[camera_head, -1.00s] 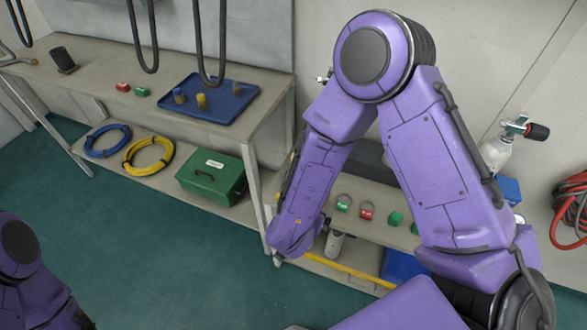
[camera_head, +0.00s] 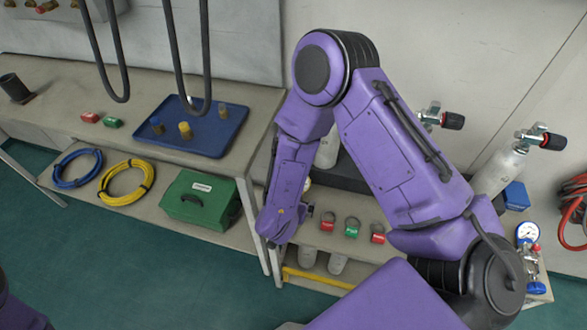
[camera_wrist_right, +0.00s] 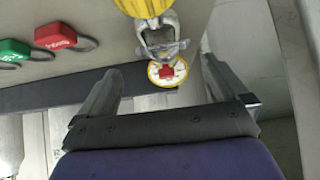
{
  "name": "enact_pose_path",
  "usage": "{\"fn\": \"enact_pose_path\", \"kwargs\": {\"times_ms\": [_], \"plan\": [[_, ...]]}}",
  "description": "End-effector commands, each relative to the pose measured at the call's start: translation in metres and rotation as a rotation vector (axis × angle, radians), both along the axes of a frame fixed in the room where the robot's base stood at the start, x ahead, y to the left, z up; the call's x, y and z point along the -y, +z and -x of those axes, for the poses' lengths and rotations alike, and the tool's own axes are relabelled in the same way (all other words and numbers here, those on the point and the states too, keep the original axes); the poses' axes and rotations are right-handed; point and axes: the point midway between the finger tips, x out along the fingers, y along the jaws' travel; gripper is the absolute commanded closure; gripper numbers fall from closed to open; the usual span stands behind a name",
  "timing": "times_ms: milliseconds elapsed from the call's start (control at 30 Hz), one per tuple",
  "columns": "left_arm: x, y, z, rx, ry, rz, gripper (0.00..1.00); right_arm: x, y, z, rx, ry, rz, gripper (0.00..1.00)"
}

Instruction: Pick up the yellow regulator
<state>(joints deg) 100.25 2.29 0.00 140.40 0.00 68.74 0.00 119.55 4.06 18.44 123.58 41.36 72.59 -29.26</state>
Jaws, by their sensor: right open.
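In the right wrist view a yellow-bodied fitting (camera_wrist_right: 150,8), which looks like the yellow regulator, shows at the top centre, cut by the frame edge. It has a grey metal yoke and a round yellow-rimmed red-and-white face (camera_wrist_right: 167,73) below. My right gripper (camera_wrist_right: 165,82) is open. Its fingers stand on either side of that face, with nothing clearly held; depth is hard to judge. My left gripper is not in view; only a bit of my left arm shows at lower left.
Cylinders with black-knobbed valves (camera_head: 540,137) stand at right, near a gauge (camera_head: 528,235). A blue tray (camera_head: 218,134) with small cylinders sits on the left bench, a green box (camera_head: 201,200) below.

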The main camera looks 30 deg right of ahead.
Motion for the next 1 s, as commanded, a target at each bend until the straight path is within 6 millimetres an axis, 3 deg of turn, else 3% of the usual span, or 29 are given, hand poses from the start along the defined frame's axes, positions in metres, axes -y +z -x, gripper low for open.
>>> {"fn": "enact_pose_path", "kwargs": {"times_ms": [200,467,700,733,1000], "plan": [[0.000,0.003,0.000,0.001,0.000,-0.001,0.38,0.014,-0.029,-0.018,-0.001,0.000,-0.001,0.00],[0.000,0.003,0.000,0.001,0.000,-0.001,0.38,0.016,-0.032,-0.021,0.000,0.005,-0.001,0.00],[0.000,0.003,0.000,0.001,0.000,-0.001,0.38,0.016,-0.032,-0.021,-0.001,0.004,-0.001,0.75],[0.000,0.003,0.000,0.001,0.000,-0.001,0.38,0.016,-0.031,-0.022,0.002,0.004,0.000,0.81],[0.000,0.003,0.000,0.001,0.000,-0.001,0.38,0.016,-0.029,-0.022,0.002,0.004,0.000,0.81]]}}
